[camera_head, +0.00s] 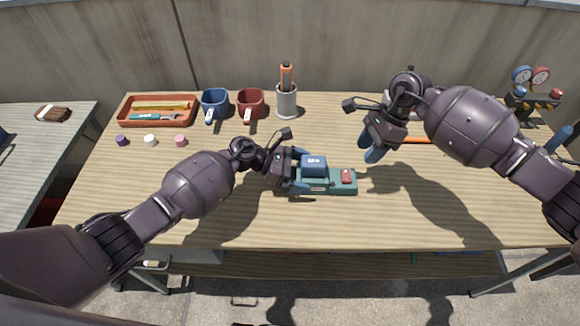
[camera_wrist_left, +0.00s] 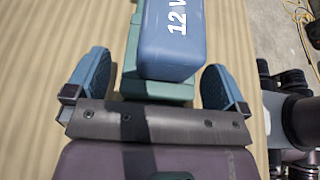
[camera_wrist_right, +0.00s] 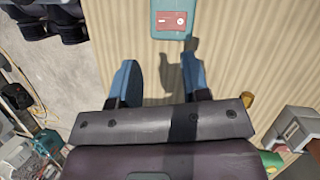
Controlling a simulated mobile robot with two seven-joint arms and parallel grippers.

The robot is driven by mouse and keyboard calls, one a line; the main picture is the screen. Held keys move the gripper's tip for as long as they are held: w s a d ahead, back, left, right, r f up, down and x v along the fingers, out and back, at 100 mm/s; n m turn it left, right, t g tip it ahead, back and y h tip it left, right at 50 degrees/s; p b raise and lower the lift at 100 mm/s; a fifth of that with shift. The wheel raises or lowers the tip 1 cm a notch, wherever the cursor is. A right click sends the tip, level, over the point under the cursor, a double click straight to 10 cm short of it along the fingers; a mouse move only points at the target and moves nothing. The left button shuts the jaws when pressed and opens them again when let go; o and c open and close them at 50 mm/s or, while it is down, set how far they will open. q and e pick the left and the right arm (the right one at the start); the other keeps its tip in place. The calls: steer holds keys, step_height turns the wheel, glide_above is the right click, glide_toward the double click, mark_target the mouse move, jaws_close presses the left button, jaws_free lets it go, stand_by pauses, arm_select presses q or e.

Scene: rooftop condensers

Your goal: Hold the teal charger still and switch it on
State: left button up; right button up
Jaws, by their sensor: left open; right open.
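The teal charger (camera_head: 334,178) lies on the table's middle, with a blue battery (camera_head: 313,163) marked 12 V seated in it and a red switch (camera_head: 346,176) at its right end. My left gripper (camera_head: 297,172) is open at the charger's left end. In the left wrist view, its fingers (camera_wrist_left: 158,85) stand either side of the charger (camera_wrist_left: 160,91), with gaps. My right gripper (camera_head: 371,150) is open and empty, raised above the table to the charger's right. In the right wrist view, the charger (camera_wrist_right: 170,35) and red switch (camera_wrist_right: 173,20) show beyond its fingertips.
Three small caps (camera_head: 150,141) lie at left. A gauge set (camera_head: 532,92) stands at back right. The table front is clear.

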arm_select(q)
steer(key=shift+d+f, duration=0.1)
steer(key=shift+d, duration=0.25)
steer(key=shift+c, duration=0.2)
